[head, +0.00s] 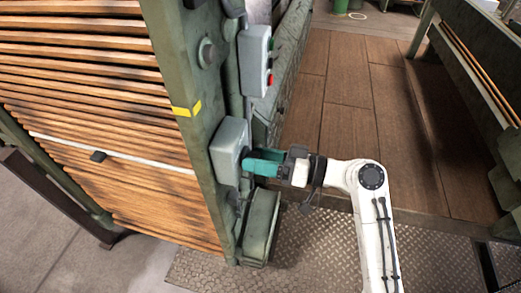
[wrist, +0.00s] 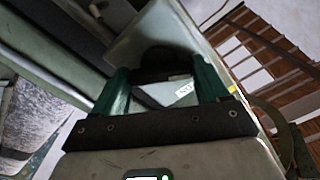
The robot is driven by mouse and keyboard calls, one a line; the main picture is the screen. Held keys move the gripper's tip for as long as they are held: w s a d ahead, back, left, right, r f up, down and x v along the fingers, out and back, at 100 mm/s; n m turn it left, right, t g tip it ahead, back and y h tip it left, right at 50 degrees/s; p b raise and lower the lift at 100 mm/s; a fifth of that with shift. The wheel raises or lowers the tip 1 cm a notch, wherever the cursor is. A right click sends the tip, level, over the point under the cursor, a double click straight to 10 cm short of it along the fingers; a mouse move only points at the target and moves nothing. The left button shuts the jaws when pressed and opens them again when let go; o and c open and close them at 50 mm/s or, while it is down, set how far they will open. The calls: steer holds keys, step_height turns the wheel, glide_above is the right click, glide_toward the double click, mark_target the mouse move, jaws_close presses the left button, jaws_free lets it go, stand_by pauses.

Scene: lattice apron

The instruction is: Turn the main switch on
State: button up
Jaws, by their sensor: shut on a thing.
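The main switch (head: 228,145) is a grey box on the side of the green machine post. It also shows in the wrist view as a pale grey box (wrist: 150,28). My gripper (head: 252,165) is at the right face of the box, with its teal fingers touching or nearly touching it. In the wrist view my gripper (wrist: 162,82) has a finger on each side of a dark part, the switch's handle (wrist: 165,60), and is shut on it.
A control box with green and red buttons (head: 256,62) is mounted above the switch. A green housing (head: 262,225) juts out below my gripper. Wooden slats (head: 90,110) fill the machine's left side. Brown flooring (head: 345,100) lies open to the right, before another green machine (head: 470,50).

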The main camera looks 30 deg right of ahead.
steer(key=shift+m+p, duration=5.3)
steer(key=shift+m, duration=0.5)
steer(key=o, duration=1.1)
steer(key=shift+c, duration=0.2)
steer(key=shift+d, duration=0.1)
steer(key=b+v, duration=0.1)
steer(key=v, duration=0.9)
steer(key=shift+s+d, duration=0.2)
steer(key=shift+s, duration=0.1)
